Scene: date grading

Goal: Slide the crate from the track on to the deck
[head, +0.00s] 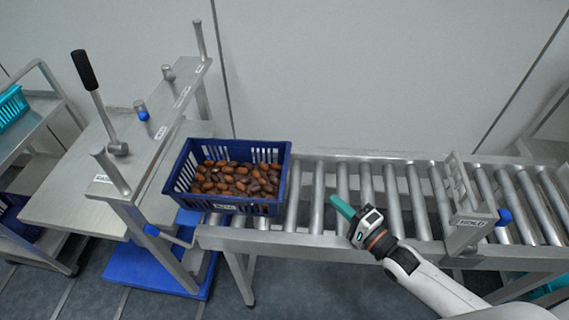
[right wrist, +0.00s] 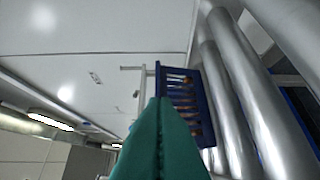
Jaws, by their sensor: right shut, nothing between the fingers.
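The blue crate (head: 283,185), full of brown dates (head: 235,178), sits at the left end of the roller track (head: 320,240). Its left part reaches to the edge of the deck (head: 75,205), a light board under a metal frame. The crate also shows in the right wrist view (right wrist: 193,75), beyond the fingertips. My right gripper (head: 340,205) is shut and empty, over the rollers to the right of the crate, apart from it. Its green fingers (right wrist: 160,130) are together in the right wrist view. My left gripper is not in view.
A lever with a black handle (head: 84,70) rises from the frame over the deck. A metal gate with a label (head: 465,215) crosses the track at right. A cart with a teal crate (head: 12,106) stands at far left. Rollers between crate and gripper are bare.

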